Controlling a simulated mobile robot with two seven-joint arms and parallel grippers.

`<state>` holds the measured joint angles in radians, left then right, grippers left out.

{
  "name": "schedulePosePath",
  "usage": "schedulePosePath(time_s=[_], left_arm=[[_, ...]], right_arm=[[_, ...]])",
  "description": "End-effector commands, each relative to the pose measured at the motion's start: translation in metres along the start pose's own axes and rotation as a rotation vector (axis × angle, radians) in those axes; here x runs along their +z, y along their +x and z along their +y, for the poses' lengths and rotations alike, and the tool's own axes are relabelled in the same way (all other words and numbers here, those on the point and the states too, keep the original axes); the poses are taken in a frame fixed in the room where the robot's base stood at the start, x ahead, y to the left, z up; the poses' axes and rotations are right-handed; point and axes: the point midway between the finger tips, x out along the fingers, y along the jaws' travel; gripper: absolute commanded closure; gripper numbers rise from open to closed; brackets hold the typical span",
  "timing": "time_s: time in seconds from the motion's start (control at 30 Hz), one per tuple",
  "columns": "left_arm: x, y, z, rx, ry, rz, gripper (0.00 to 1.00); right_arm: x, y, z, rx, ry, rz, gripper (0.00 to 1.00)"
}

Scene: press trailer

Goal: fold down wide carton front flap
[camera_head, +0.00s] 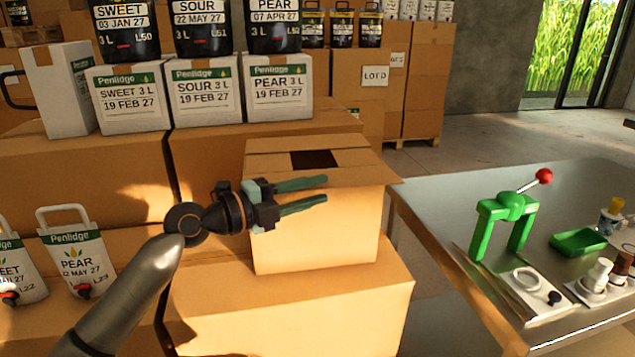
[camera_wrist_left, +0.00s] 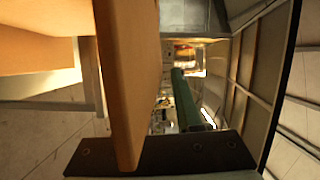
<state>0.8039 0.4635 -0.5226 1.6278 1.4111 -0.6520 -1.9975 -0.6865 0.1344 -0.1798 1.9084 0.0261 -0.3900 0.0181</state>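The wide carton (camera_head: 330,233) stands on a larger box at the middle of the head view. Its top is partly open, with a dark gap (camera_head: 314,159). The front flap (camera_head: 355,176) sticks out toward me, roughly level. My left gripper (camera_head: 315,190) is at the carton's front, fingers apart and pointing right, close to the flap's front edge. In the left wrist view a cardboard panel (camera_wrist_left: 128,80) stands edge-on very near the camera, beside one green finger (camera_wrist_left: 186,100). The other finger is hidden there. I cannot tell whether the flap touches a finger. My right gripper is out of view.
A metal table (camera_head: 425,205) stands to the right with a green press (camera_head: 505,215) and a green tray (camera_head: 578,242). Labelled white cartons (camera_head: 205,92) stand behind on larger boxes. White pouches (camera_head: 80,255) are at the left. The larger box (camera_head: 300,310) supports the carton.

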Motion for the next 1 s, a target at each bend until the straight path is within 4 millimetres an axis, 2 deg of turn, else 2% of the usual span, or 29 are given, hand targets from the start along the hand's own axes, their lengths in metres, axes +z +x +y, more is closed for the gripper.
schedulePosePath(time_s=[0.13, 0.43, 0.73, 1.0], left_arm=[[-0.0003, 0.0096, -0.0006, -0.001, 0.0, 0.0, 0.66], [-0.0003, 0.0111, 0.0004, 0.0, 0.001, 0.0, 0.67], [-0.0002, 0.0108, 0.0004, 0.0, 0.0, 0.0, 1.0], [-0.0002, 0.0107, 0.0005, 0.0, 0.0, 0.0, 1.0]], right_arm=[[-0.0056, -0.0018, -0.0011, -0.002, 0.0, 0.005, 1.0], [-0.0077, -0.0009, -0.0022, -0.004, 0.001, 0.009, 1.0], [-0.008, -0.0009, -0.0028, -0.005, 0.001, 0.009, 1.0], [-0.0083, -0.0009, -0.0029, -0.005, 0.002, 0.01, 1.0]])
